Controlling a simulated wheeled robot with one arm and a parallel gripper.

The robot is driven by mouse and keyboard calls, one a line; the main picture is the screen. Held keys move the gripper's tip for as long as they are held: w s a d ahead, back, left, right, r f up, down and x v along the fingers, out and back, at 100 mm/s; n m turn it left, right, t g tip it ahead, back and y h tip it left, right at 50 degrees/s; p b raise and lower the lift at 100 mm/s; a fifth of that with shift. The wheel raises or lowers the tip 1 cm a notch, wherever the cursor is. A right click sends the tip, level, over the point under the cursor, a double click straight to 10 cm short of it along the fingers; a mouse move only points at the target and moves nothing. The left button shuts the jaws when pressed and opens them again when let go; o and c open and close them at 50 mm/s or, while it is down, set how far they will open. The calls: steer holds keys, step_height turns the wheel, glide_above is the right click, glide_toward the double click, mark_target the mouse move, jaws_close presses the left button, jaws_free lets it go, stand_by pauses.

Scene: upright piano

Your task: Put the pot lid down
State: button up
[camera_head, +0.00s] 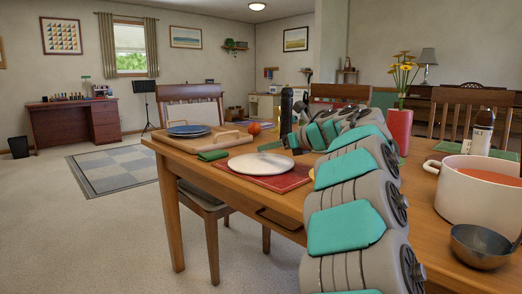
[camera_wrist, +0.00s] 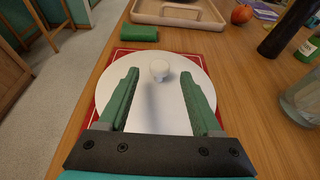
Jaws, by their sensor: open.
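The pot lid (camera_wrist: 160,120) is a white disc with a small round white knob (camera_wrist: 160,69). It lies flat on a red placemat (camera_wrist: 88,108); whether a plate lies under it I cannot tell. In the head view the lid (camera_head: 260,163) is on the placemat (camera_head: 290,182) near the table's front edge. My gripper (camera_wrist: 160,80) is open and empty, its green fingers apart on either side of the knob in the wrist view. The white pot (camera_head: 477,198), with red-orange contents, stands uncovered at the right in the head view.
A folded green cloth (camera_wrist: 139,32) and a wooden tray (camera_wrist: 180,14) lie beyond the lid. An orange-red fruit (camera_wrist: 241,13), a dark bottle (camera_wrist: 285,30) and a glass jar (camera_wrist: 303,98) stand right of it. A ladle (camera_head: 482,244) lies near the pot.

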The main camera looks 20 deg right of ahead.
steer(key=shift+v, duration=2)
